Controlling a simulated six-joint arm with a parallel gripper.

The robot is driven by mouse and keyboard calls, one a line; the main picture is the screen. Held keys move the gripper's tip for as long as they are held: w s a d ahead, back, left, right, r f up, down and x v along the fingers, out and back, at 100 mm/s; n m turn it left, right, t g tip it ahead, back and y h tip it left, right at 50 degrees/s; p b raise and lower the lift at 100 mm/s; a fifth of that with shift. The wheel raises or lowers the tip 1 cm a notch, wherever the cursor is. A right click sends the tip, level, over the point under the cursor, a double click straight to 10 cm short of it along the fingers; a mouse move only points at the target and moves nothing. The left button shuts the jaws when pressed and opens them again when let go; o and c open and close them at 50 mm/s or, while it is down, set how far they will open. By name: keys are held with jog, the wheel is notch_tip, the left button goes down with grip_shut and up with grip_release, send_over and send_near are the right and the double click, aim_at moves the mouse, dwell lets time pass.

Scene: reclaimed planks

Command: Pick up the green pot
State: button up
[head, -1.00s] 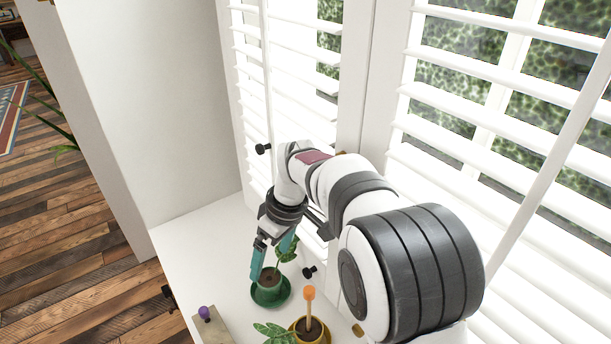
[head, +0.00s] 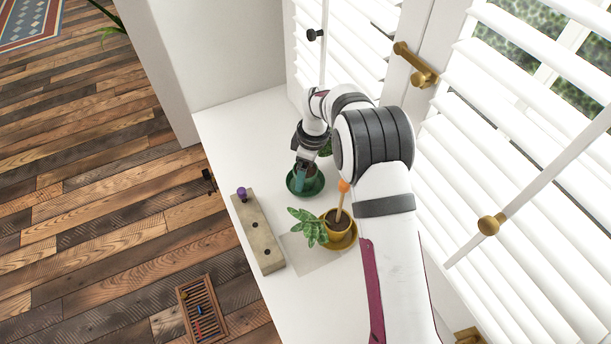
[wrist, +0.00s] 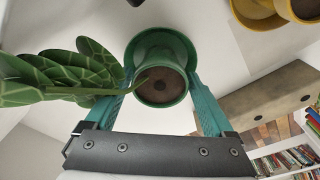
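The green pot (wrist: 160,99) holds dark soil and a leafy plant, whose leaves (wrist: 62,75) spread to the left in the wrist view. It stands on a green saucer (wrist: 161,40); in the head view the saucer (head: 317,190) is on the white sill, and my wrist and fingers partly cover the pot. My gripper (wrist: 161,74) is low at the pot, its teal fingers wide apart, one on each side. Whether the fingertips touch the pot wall is unclear. In the head view my gripper (head: 304,177) overlaps the pot.
A yellow pot (head: 338,221) with a plant and an orange-topped stake stands on a yellow saucer nearby. A beige block (head: 258,236) with holes and a purple knob lies along the sill's left edge. White shutters (head: 530,170) border the right.

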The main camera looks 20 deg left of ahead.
grip_shut()
notch_tip(320, 180, up, 12)
jog(key=s+a+r, duration=0.2)
jog(key=s+a, duration=1.2)
jog(key=shift+r, duration=0.3)
